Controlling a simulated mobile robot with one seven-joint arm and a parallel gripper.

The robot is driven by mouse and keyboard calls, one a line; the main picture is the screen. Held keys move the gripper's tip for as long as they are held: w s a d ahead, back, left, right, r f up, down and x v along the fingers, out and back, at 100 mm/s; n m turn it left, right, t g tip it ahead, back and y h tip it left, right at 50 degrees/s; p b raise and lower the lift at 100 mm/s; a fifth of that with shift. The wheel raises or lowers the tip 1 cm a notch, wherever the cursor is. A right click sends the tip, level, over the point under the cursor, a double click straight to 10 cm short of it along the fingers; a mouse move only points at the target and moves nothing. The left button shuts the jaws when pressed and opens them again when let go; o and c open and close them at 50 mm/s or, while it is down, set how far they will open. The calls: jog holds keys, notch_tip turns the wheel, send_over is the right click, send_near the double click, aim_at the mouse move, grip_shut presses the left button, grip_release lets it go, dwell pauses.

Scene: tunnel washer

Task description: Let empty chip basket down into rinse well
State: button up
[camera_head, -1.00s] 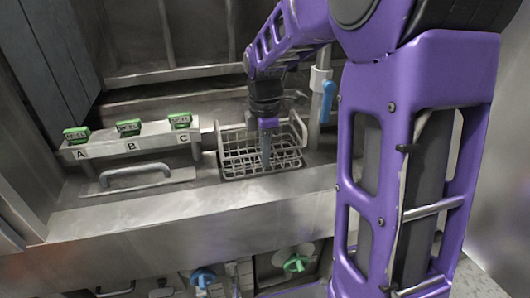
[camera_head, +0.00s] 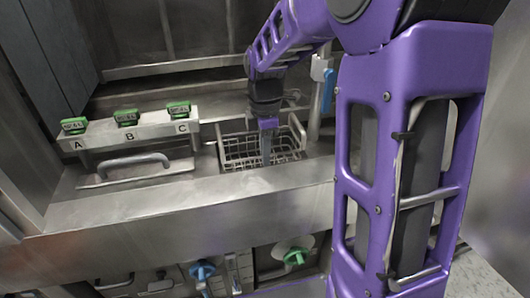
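The empty wire chip basket (camera_head: 236,150) is at the rinse well, right of the lettered panel. Its lower front is hidden behind the steel front ledge, and its upper rim still shows above. I see no chips in it. My gripper (camera_head: 266,155) points straight down within the basket's outline, its fingers close together. The basket moves with it, so it appears shut on the basket; the grip itself is too small to see clearly. The rinse well's front edge (camera_head: 262,171) is just in front of the basket; the well's inside is hidden.
Left of the basket, a panel marked A, B, C (camera_head: 130,138) carries green tags. A steel handle (camera_head: 132,163) lies in front of it. A post with a blue lever (camera_head: 328,90) stands close right of the basket. Blue (camera_head: 202,270) and green (camera_head: 295,256) valve handles are below the ledge.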

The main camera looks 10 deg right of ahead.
jog(key=o, duration=0.4)
